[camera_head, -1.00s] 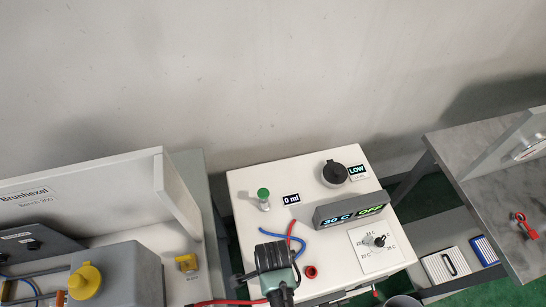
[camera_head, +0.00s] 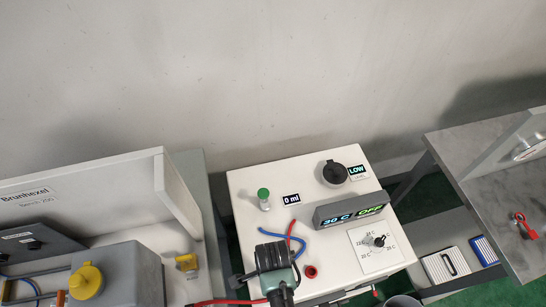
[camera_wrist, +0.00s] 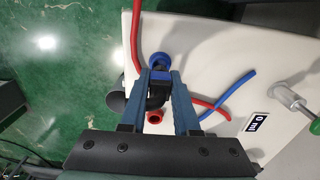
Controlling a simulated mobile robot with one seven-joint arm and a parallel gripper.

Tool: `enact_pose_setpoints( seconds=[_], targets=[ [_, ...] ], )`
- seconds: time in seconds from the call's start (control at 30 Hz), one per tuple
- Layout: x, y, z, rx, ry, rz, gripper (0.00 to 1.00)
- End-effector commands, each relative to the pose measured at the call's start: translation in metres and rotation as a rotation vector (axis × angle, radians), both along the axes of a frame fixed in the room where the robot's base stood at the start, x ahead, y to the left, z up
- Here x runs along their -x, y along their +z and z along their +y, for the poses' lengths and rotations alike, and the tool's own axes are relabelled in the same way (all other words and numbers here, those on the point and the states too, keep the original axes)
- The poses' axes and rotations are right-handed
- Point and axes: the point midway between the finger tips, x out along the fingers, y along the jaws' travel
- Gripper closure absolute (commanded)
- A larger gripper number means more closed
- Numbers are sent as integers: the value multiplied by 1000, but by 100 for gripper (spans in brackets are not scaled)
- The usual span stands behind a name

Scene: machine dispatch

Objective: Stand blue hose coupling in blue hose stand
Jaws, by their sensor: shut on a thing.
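My gripper (camera_wrist: 160,80) is shut on a blue and black piece, the blue hose coupling (camera_wrist: 160,75), in the wrist view. A round blue part (camera_wrist: 160,59) shows just beyond the fingertips; it looks like the blue hose stand, but I cannot tell whether the coupling is inside it or only in front of it. In the head view my gripper is over the front left of the white machine top (camera_head: 250,225) and hides the coupling and the blue part.
A red ring (camera_wrist: 154,117) sits close by; it also shows in the head view (camera_head: 310,271). Blue hose (camera_head: 278,232) and red hose (camera_head: 291,230) lie behind my gripper. A green-topped post (camera_head: 264,198) and a display box (camera_head: 350,211) stand on the machine.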

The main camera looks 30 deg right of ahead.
Motion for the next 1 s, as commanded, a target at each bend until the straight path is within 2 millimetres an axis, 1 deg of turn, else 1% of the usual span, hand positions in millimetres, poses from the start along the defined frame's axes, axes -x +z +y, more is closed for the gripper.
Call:
enact_pose_setpoints(
  seconds=[0.9, 1.0],
  targets=[
    [0, -21, 0, 0, 0, 0, 100],
    [0, -20, 0, 0, 0, 0, 100]
  ],
)
